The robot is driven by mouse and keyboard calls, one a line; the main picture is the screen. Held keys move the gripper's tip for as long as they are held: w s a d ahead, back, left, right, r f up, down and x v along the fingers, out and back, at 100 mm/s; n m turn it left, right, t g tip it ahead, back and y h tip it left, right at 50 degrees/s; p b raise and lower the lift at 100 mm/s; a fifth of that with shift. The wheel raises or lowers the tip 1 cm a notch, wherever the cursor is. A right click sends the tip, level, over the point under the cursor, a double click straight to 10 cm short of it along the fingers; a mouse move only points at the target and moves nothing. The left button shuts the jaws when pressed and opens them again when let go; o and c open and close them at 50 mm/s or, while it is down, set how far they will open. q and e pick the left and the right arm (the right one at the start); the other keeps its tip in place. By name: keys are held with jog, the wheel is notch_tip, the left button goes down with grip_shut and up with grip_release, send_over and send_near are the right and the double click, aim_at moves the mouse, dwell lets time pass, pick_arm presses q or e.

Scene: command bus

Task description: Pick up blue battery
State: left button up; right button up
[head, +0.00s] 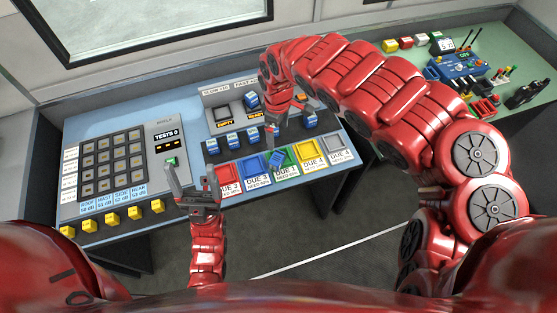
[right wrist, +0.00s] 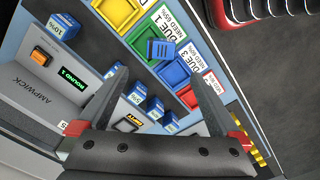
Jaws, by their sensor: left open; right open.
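Several blue batteries with white labels are on the table. One blue battery (head: 276,160) lies at the edge between the blue tray (head: 250,165) and the green tray (head: 286,157); it also shows in the right wrist view (right wrist: 160,50). Others stand in a row behind the trays, such as one battery (head: 231,140) and another (head: 309,120). My right gripper (head: 274,133) is open and empty above the row. In the right wrist view its fingers (right wrist: 158,82) are spread, with the tray battery beyond the tips. My left gripper (head: 190,178) is open and empty, left of the red tray.
Red (head: 228,172), yellow (head: 313,151) and grey (head: 340,144) trays line the table's front edge. A panel of dark buttons (head: 119,162) with yellow blocks below is at left. A green table (head: 500,55) with a blue device (head: 460,66) stands at right.

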jog(key=b, duration=0.6)
send_over(277, 158)
notch_tip(277, 158, down, 8)
jog(key=shift+d+f, duration=0.15)
jog(key=shift+f, duration=0.05)
jog(key=shift+f+p, duration=0.15)
jog(key=shift+p, duration=0.35)
jog(key=shift+w+f, duration=0.1)
jog(key=shift+f, duration=0.6)
jog(key=shift+f+p, duration=0.45)
jog(key=shift+f, duration=0.2)
jog(key=f, duration=0.3)
jog(key=shift+a+p, duration=0.25)
jog(key=shift+p, duration=0.15)
jog(key=shift+d+f, duration=0.15)
jog(key=shift+f, duration=0.35)
jog(key=shift+c, duration=0.3)
